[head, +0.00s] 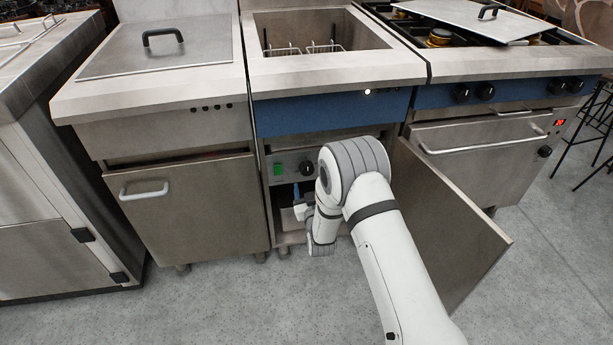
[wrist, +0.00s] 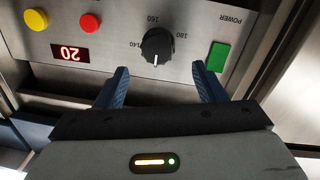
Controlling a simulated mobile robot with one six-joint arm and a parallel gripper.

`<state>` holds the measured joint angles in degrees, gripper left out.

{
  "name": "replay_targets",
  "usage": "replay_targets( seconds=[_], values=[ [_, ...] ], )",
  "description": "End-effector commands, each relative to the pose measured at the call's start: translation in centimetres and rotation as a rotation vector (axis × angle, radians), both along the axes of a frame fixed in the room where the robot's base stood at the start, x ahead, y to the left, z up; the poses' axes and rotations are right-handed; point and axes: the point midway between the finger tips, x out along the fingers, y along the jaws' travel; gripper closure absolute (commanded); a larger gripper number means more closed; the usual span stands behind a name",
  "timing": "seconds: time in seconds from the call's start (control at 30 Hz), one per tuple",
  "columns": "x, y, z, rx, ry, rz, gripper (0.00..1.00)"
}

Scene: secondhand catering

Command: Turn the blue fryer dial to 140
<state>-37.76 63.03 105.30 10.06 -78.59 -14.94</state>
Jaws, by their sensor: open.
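The fryer dial (head: 306,168) is a round black knob on the metal control panel inside the open cabinet under the blue-fronted fryer. In the wrist view the dial (wrist: 157,46) shows a white mark pointing to the bottom of the picture. Labels reading 140, 160 and 180 lie around its left, upper and right sides; the mark points at none of them. My gripper (wrist: 161,72) is open and empty. Its two blue fingers point at the panel, one either side of the dial's line and short of it, apart from the knob. In the head view my arm hides much of the gripper.
A green power switch (wrist: 217,57), a red display (wrist: 70,53), a red button (wrist: 89,23) and a yellow button (wrist: 36,19) share the panel. The open cabinet door (head: 455,225) stands to the right of my arm. A closed steel cabinet (head: 190,210) is on the left.

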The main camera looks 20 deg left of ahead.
Motion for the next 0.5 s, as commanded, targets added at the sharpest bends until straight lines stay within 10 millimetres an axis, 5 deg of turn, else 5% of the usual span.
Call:
replay_targets(
  seconds=[0.3, 0.5],
  values=[
    [4.5, 2.3, 0.0, 0.002, 0.0, -0.001, 0.36],
    [5.8, 2.9, 0.1, 0.001, 0.0, -0.001, 0.36]
  ],
)
